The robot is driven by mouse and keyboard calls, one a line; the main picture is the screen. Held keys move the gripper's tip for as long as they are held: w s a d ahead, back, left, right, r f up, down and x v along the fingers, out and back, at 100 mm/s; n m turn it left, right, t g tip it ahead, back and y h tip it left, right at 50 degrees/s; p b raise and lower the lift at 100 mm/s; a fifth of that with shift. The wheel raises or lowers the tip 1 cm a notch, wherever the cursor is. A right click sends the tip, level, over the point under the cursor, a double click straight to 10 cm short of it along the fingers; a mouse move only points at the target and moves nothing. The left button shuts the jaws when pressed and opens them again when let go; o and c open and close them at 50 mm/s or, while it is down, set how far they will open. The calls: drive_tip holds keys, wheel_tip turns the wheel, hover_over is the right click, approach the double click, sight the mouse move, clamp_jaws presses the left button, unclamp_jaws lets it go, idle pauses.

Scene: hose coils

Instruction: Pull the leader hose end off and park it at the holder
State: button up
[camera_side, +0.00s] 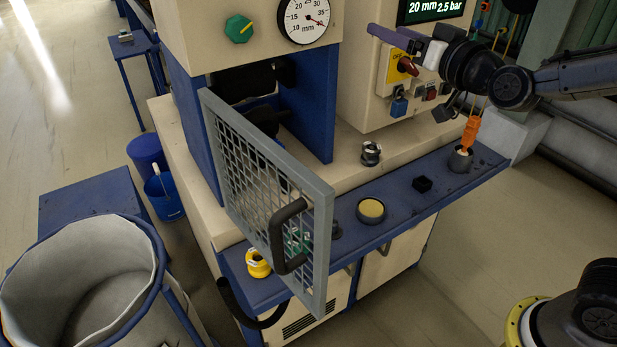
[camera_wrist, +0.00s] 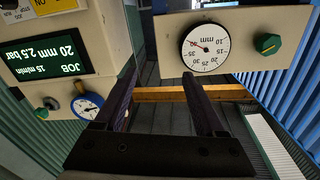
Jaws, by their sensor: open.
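My gripper (camera_side: 397,38) is at the upper right in the side view, in front of the control box. Its two dark fingers stand apart with nothing between them in the wrist view (camera_wrist: 160,85). I cannot pick out the leader hose end or its holder for sure. Dark rounded parts (camera_side: 243,84) show in the blue machine bay, partly behind the mesh door. A black curved hose-like piece (camera_side: 247,312) hangs below the ledge's near end. A small metal fitting (camera_side: 371,153) stands on the beige step, apart from my gripper.
The mesh door (camera_side: 262,190) stands swung out over the blue ledge (camera_side: 405,212). A lined bin (camera_side: 165,262) stands lower left.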

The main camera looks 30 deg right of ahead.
drive_tip(key=w+a+f+t+h, duration=0.1)
drive_tip(key=w+a+f, duration=0.3)
drive_tip(key=w+f, duration=0.15)
drive_tip(key=s+a+f+n+g+y, duration=0.1)
drive_tip(key=a+f, duration=0.4)
drive_tip(key=f, duration=0.6)
drive_tip(key=s+a+f+n+g+y, duration=0.1)
drive_tip(key=a+f+n, duration=0.1)
drive_tip(key=a+f, duration=0.65)
drive_tip(key=w+d+f, duration=0.1)
drive_tip(key=w, duration=0.3)
drive_tip(key=w+f, duration=0.1)
drive_tip(key=w, duration=0.4)
drive_tip(key=w+d+f, duration=0.1)
drive_tip(key=w, duration=0.4)
drive_tip(key=shift+d+f, duration=0.2)
drive_tip(key=shift+d, duration=0.15)
clamp_jaws()
